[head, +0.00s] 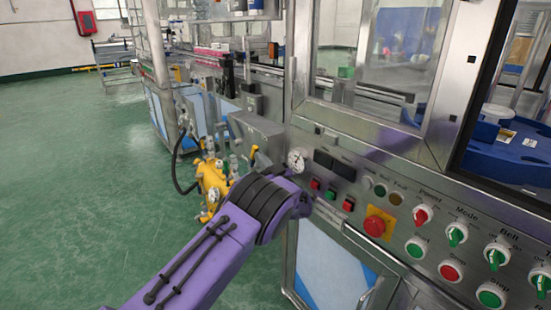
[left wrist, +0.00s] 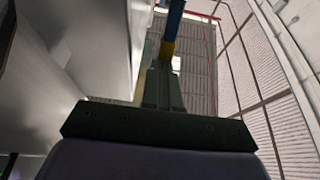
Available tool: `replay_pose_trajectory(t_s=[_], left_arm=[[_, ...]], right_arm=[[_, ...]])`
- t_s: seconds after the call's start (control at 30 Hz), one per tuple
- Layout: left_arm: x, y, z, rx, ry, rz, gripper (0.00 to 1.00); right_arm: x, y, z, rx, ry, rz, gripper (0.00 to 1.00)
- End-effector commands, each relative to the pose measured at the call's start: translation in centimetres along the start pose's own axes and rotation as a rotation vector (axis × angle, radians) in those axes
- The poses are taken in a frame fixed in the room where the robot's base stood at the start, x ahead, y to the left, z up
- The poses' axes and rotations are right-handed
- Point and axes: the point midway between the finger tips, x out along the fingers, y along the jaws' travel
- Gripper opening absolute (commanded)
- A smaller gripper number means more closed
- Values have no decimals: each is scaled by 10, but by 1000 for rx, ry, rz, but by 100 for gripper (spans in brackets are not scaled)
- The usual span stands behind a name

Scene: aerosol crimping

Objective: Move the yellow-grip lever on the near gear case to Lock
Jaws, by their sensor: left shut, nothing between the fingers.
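The near gear case appears to be the grey metal box (head: 262,133) on the machine's side, beyond my left arm in the head view. A small yellow piece (head: 254,149), probably the lever's grip, shows at its lower left; the Lock marking cannot be read. My purple left arm reaches up to the machine front and hides its own gripper in the head view. In the left wrist view my left gripper (left wrist: 164,88) is shut and empty, pointing upward in the picture. A yellow piece with a blue bar above it (left wrist: 172,28) shows at or behind the fingertips; I cannot tell contact.
The control panel (head: 420,225) with knobs and a red stop button (head: 377,224) lies close to the right of my arm. A pressure gauge (head: 296,160) is just above my wrist. Yellow pump parts (head: 211,182) stand to the left. Green floor (head: 75,190) is clear.

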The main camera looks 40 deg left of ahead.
Motion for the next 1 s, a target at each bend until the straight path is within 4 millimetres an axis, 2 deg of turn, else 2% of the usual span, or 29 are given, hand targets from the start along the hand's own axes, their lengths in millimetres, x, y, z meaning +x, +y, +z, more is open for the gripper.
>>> replay_pose_trajectory(t_s=[0.1, 0.5, 1.0], left_arm=[[13, -7, -1, 3, 2, -10, 0], [35, -6, -5, 1, 3, -9, 0], [44, -6, -5, 2, 3, -8, 0]], right_arm=[[-2, 0, -1, 0, 0, 0, 43], [3, 0, 1, 0, 0, -1, 43], [4, -1, 2, 0, 0, 0, 43]])
